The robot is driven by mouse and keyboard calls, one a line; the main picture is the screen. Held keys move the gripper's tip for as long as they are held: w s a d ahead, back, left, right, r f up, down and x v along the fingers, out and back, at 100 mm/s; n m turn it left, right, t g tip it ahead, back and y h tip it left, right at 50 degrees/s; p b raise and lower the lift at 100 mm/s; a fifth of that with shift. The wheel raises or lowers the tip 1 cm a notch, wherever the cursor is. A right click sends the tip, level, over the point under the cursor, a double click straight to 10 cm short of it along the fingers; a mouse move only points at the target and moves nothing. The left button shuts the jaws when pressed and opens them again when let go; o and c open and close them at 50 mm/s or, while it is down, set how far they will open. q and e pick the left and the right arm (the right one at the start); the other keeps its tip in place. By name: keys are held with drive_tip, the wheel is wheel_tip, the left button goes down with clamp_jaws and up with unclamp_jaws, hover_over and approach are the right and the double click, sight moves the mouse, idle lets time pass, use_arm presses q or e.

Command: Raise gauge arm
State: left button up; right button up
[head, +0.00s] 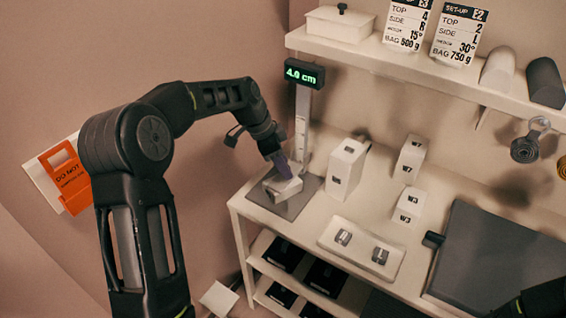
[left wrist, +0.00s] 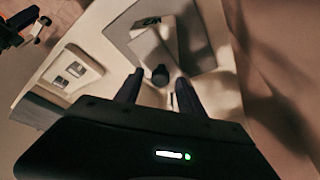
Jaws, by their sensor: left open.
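The height gauge has a pale upright post (head: 302,120) with a display (head: 304,73) reading 4.0 cm and a grey base plate (head: 297,207). A pale piece (head: 284,187) shows at the plate, under my left gripper (head: 281,163); I cannot tell there how much is block and how much is gauge arm. The left wrist view shows a pale block marked W2 (left wrist: 150,42) and a round dark knob (left wrist: 160,75) just beyond and between my left fingertips (left wrist: 158,88). The fingers are apart, with nothing clearly held. My right gripper's fingers do not show.
A white block (head: 346,168) stands right of the gauge, with blocks W7 (head: 410,158) and W3 (head: 408,205) further right. A white tray (head: 334,240) with two small pieces lies in front. A shelf (head: 430,72) overhangs the back. A dark panel (head: 490,260) covers the right side.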

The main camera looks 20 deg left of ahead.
use_arm(q)
drive_tip(key=shift+c, duration=0.6)
clamp_jaws()
idle(0.8)
